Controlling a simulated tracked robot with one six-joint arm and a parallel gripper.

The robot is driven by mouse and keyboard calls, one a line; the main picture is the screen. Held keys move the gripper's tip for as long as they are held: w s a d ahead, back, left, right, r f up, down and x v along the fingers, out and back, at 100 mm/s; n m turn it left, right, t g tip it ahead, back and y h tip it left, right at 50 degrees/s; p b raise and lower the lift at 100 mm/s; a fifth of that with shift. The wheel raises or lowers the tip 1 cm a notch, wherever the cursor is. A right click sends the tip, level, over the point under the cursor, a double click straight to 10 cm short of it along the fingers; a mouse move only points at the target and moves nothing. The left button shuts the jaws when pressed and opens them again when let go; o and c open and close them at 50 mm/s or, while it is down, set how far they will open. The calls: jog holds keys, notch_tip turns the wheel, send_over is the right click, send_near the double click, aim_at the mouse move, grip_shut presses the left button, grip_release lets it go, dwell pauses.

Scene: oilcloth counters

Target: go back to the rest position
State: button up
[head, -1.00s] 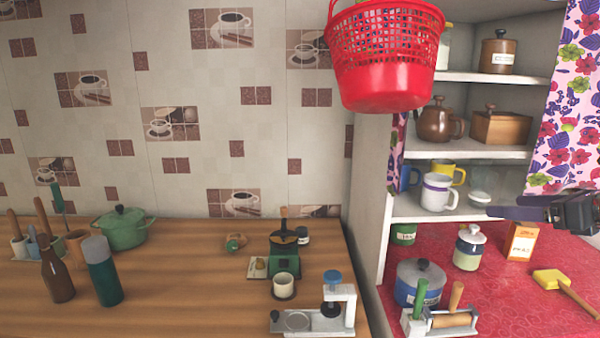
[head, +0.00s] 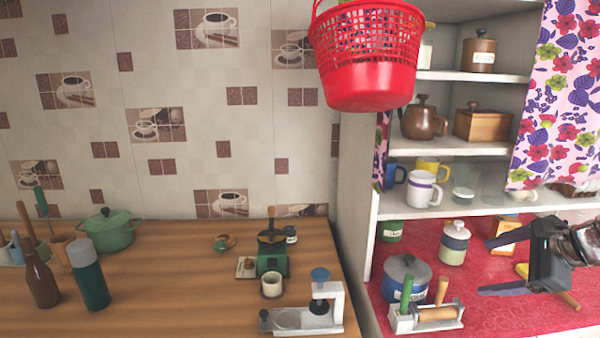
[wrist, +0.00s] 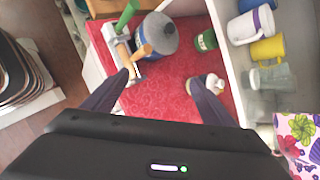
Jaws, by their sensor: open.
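My gripper (head: 487,267) is at the right of the head view, above the red oilcloth counter (head: 395,268). Its two dark fingers are spread apart with nothing between them, and they point left. It hides part of an orange-and-white box (head: 508,236) and most of a yellow-headed tool (head: 522,270). In the wrist view the fingers (wrist: 158,92) are apart over the red cloth, with the blue pot (wrist: 157,38) and the wooden-handled roller tool (wrist: 122,52) beyond them.
Shelves hold mugs (head: 421,188), a brown teapot (head: 420,122) and a wooden box (head: 482,125). A red basket (head: 368,75) hangs above. The wooden counter (head: 170,285) at left holds a grinder (head: 271,255), bottles and a green pot.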

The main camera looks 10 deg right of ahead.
jog(key=s+a+f+n+g+h, duration=0.1)
jog(key=s+a+f+n, duration=0.1)
jog(key=s+a+n, duration=0.3)
jog(key=s+a+f+n+g, duration=0.1)
jog(key=s+a+f+n, duration=0.2)
jog(key=a+n, duration=0.7)
jog(key=s+a+f+n+g+h, duration=0.1)
jog(key=s+a+n, duration=0.7)
jog(key=a, duration=0.8)
jog(key=shift+a+f+n+h, duration=0.3)
jog(key=shift+f, duration=0.45)
